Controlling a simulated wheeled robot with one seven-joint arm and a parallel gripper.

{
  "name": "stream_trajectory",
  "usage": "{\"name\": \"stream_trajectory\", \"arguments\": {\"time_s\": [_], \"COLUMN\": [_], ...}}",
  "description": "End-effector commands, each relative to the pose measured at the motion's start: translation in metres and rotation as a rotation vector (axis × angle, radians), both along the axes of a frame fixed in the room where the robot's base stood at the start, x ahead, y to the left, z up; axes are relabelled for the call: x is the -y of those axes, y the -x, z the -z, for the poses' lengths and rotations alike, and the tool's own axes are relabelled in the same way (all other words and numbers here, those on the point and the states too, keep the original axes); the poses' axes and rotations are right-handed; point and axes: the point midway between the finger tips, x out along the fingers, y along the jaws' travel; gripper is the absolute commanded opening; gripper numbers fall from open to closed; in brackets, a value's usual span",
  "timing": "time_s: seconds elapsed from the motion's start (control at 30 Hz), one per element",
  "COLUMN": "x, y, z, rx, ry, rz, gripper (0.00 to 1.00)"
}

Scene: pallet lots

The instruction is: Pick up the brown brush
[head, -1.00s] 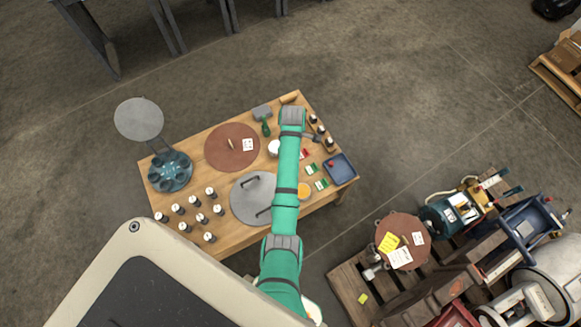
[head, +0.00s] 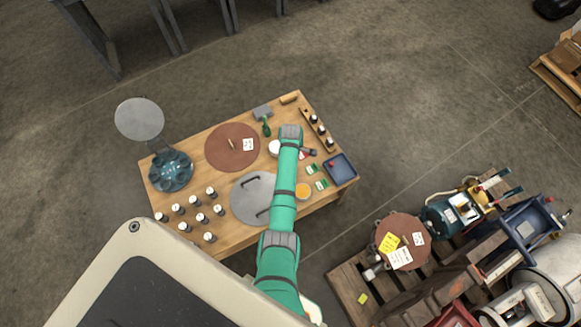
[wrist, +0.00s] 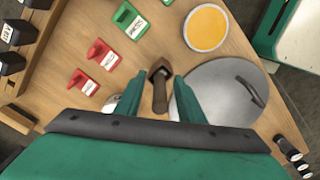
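The brown brush (wrist: 159,92) shows in the wrist view, with a wider dark head and a narrow handle. It appears to lie on the wooden table. My gripper (wrist: 157,80) is over it with its two green fingers spread, one to each side of the handle. Gaps show between the fingers and the brush, so the gripper is open and not holding it. In the head view my arm covers the place where the brush lies, and I cannot make it out there.
An orange-topped round container (wrist: 206,27) and a grey lid with handles (wrist: 222,92) are to the right. A bottle rack (head: 318,128) stands at the table's far right edge.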

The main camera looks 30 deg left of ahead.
Motion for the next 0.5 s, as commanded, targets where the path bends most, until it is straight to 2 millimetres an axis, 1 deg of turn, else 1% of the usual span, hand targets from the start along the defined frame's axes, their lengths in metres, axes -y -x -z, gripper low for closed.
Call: {"name": "stream_trajectory", "arguments": {"time_s": [0.17,0.27,0.3,0.33,0.5], "x": [-0.0003,-0.0001,-0.0004,-0.0008,-0.0022], "y": [-0.0001,-0.0002,0.0000,0.0003,0.0008], "z": [-0.0001,-0.0002,-0.0002,-0.0003,-0.0004], "rx": [0.000,0.000,0.000,0.000,0.001], "ry": [0.000,0.000,0.000,0.000,0.000], "rz": [-0.001,0.000,-0.001,-0.002,-0.004], "gripper": [0.35,0.14,0.04,0.00,0.00]}}
